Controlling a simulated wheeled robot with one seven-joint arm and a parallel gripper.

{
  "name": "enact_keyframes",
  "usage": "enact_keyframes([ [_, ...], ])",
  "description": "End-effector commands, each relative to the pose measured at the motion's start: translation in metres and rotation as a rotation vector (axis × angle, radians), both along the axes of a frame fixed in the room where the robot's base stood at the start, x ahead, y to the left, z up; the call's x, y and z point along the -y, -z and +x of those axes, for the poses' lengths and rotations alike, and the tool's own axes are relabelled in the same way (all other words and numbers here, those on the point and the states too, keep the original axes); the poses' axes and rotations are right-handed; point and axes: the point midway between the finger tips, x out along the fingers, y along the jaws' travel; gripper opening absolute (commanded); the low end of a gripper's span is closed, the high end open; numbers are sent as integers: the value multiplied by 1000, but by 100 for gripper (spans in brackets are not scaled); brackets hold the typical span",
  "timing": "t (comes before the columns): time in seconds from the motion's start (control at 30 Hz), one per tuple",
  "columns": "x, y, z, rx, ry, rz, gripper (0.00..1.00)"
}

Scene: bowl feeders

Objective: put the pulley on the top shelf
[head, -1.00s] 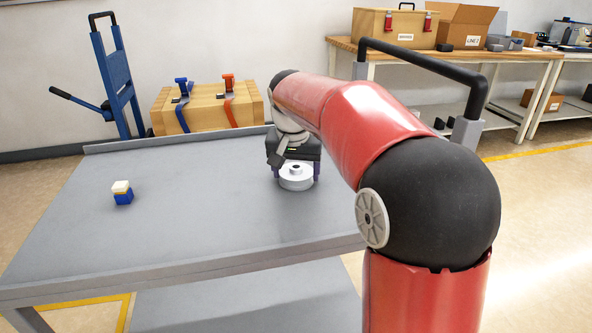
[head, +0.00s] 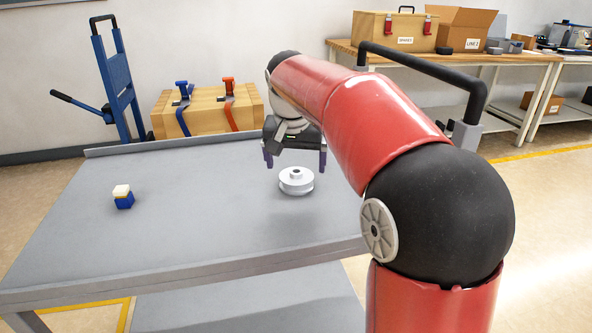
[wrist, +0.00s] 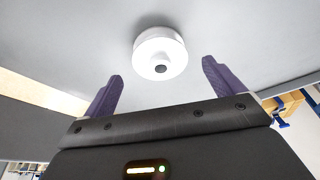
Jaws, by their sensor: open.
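The pulley (head: 296,181) is a white flanged disc with a small hub on top. It rests flat on the upper grey shelf of the cart (head: 200,215), right of the middle. My gripper (head: 295,162) is open and empty, just above and behind the pulley, its fingers apart and clear of it. In the wrist view the pulley (wrist: 160,55) shows beyond the two purple fingertips (wrist: 161,68), roughly centred between them.
A small blue block with a cream top (head: 123,197) stands on the shelf's left. The cart's black handle (head: 425,65) rises at right. A lower shelf (head: 250,300) shows below. Behind are a blue hand truck (head: 115,80), a strapped wooden box (head: 208,108) and a workbench (head: 450,52).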

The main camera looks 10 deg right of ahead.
Motion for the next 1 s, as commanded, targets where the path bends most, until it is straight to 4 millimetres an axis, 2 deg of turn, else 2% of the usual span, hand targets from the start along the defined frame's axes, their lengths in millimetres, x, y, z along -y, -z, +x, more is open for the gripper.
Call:
enact_keyframes([
  [0.03,-2,-14,-3,6,-1,1,94],
  [0.1,-4,-29,-7,5,-2,1,94],
  [0.3,-7,-60,-16,3,-1,1,94],
  [0.47,-9,-72,-20,1,0,0,94],
  [0.63,-9,-74,-23,0,-2,0,94],
  [0.7,-9,-74,-29,6,-12,-1,94],
  [0.77,-8,-72,-42,12,-33,-5,94],
  [0.87,-6,-65,-78,34,-89,-14,94],
  [1.0,-2,-36,-146,80,-192,-24,94],
])
